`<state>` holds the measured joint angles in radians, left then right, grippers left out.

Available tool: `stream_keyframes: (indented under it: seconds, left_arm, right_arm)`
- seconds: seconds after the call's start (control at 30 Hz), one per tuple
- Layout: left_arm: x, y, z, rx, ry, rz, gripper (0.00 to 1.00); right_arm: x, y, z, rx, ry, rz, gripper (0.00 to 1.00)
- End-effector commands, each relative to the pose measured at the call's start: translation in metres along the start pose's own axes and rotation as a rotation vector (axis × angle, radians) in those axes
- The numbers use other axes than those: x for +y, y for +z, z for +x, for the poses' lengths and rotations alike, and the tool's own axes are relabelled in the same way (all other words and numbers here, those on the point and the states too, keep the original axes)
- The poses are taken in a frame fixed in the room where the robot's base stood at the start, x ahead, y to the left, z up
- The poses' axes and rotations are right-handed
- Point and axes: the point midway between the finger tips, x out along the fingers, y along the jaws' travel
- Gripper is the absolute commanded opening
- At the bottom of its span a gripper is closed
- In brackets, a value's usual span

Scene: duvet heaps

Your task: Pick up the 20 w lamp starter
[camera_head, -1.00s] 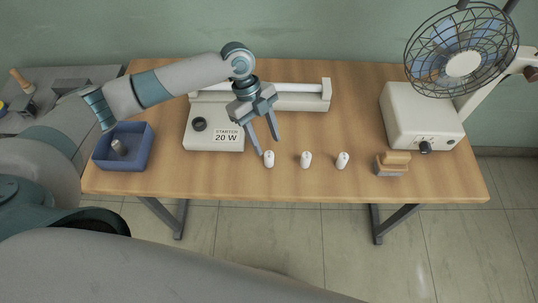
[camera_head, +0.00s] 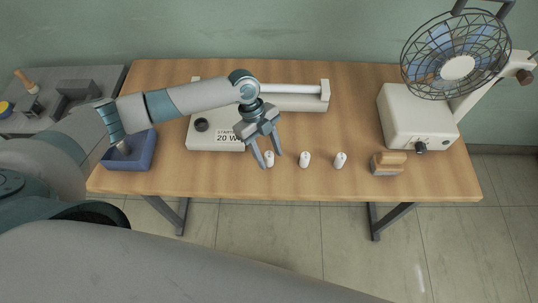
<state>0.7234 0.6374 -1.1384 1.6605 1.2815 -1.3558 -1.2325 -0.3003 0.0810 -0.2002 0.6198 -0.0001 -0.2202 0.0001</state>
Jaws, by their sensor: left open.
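Three small white starters stand in a row on the wooden table: a left one (camera_head: 269,160), a middle one (camera_head: 304,160) and a right one (camera_head: 340,160). Their markings are too small to read, so I cannot tell which is the 20 W one. My left gripper (camera_head: 270,161) is open and points down at the left starter, with one finger on each side of it in the picture. I cannot tell whether the fingers touch it. A white box (camera_head: 203,142) labelled "STARTER 20 W" is partly hidden behind the gripper. My right gripper is out of view.
A lamp fixture with a white tube (camera_head: 295,90) lies at the back. A blue bin (camera_head: 149,152) is at the left. A wooden brush (camera_head: 387,163) and a white unit (camera_head: 411,115) below a caged fan (camera_head: 457,68) are at the right. Bare table (camera_head: 360,110) lies between.

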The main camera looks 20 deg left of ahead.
Motion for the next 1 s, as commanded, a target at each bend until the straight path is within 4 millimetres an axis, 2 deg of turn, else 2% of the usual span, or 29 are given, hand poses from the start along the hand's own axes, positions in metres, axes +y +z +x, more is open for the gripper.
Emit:
stream_keyframes:
  seconds: [0.13,0.53,0.57,0.7,0.73,1.0]
  left_arm:
    - [0.0006,0.0003,0.0057,0.0,0.001,-0.001,0.45]
    - [0.0003,0.0004,0.0054,-0.001,0.0,0.0,0.45]
    - [0.0002,0.0004,0.0053,-0.001,0.0,0.0,0.4]
    - [0.0002,0.0004,0.0052,-0.001,0.0,0.0,0.06]
    - [0.0002,0.0004,0.0052,-0.001,0.0,0.0,0.01]
    - [0.0002,0.0004,0.0051,-0.001,0.0,0.0,0.01]
  right_arm:
    - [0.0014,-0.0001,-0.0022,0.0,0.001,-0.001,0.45]
    - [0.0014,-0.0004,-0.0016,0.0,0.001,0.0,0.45]
    - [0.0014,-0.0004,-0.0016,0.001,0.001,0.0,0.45]
    - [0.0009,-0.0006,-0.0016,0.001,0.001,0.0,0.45]
    - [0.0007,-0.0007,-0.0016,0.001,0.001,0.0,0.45]
    - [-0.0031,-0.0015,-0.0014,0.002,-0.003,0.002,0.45]
